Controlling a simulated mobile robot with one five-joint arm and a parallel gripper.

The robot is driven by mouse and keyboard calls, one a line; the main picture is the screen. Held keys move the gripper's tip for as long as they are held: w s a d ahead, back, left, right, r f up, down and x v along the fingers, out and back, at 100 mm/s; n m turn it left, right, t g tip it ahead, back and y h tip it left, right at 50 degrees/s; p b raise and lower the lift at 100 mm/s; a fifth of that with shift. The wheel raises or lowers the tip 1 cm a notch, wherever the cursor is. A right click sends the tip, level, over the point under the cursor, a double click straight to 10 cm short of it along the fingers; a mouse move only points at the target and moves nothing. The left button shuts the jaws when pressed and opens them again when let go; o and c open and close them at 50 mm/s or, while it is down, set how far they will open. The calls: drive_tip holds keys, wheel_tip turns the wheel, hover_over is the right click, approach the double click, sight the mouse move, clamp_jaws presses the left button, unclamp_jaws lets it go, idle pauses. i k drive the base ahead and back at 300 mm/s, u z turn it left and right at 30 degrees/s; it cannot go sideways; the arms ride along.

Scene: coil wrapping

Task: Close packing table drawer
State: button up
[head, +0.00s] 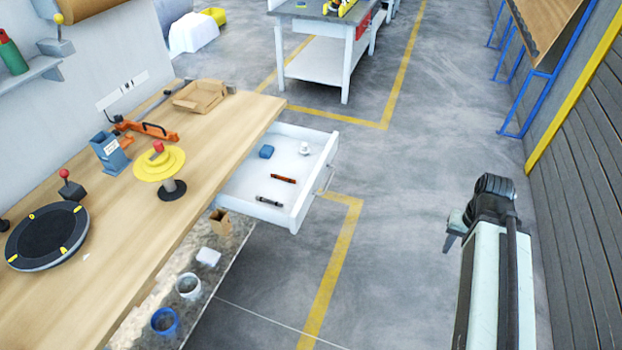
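The white drawer (262,207) of the packing table (215,150) is pulled out, with its metal handle (326,180) facing the aisle on the right. Inside lie a blue block (266,152), a small white item (305,148), an orange-red tool (283,179) and a dark tool (269,201). My arm is at the lower right, well apart from the drawer over open floor. My gripper (452,235) shows only partly at the end of the arm; its fingers are mostly hidden, so I cannot tell its opening.
On the tabletop are a yellow reel (159,163), a black turntable (47,236), a blue holder (110,153) and a cardboard tray (199,96). Buckets (164,321) stand on the lower shelf. Another workbench (318,60) is behind.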

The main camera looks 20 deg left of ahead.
sight(251, 178)
drive_tip(key=u, duration=1)
drive_tip(key=i, duration=1)
drive_tip(key=u, duration=0.1)
